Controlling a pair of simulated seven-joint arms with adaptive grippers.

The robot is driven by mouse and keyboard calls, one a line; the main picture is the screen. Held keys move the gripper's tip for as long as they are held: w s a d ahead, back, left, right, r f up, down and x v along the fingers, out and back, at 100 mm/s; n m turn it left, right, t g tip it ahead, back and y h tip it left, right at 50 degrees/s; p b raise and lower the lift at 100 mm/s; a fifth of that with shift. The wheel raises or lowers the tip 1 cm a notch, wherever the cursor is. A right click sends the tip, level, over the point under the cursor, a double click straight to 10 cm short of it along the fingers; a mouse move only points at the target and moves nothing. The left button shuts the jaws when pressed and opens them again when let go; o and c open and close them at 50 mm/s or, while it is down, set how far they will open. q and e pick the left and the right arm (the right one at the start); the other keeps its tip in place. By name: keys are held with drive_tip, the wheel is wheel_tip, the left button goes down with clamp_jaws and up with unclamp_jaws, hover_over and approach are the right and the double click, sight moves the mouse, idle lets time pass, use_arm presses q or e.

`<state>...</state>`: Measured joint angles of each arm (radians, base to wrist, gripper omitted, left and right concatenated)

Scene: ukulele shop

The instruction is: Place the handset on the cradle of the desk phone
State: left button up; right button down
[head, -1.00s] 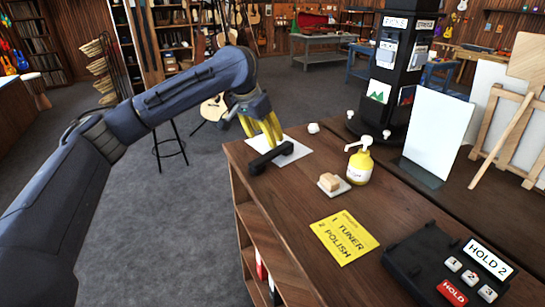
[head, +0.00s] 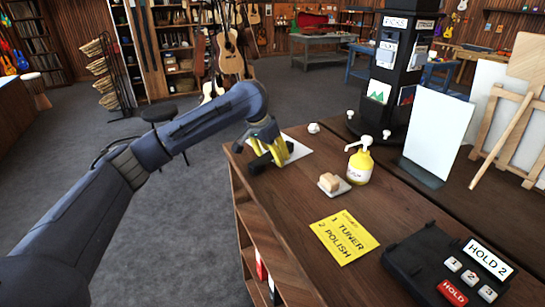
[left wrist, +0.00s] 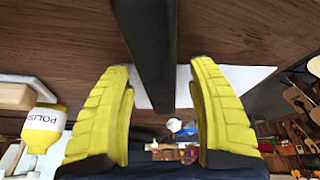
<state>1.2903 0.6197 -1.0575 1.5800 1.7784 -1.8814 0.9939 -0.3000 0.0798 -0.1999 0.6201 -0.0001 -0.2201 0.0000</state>
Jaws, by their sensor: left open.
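The black handset (head: 257,166) lies at the far left end of the wooden counter, partly over a white sheet. My left gripper (head: 273,152) is lowered over it with yellow fingers that hide part of it. In the left wrist view the handset (left wrist: 150,45) is a dark bar running between the two open fingers (left wrist: 160,75), with a gap on each side. The black desk phone (head: 418,258) sits at the near right of the counter, with a HOLD 2 label, numbered keys and a red HOLD key. No handset lies on it. My right gripper is not in view.
A white crumpled item (head: 314,128), an upright white panel (head: 437,133) and a black display tower (head: 396,75) stand farther back.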

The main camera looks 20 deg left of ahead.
use_arm(q)
drive_tip(key=shift+f, duration=0.4)
idle(0.8)
clamp_jaws()
idle(0.3)
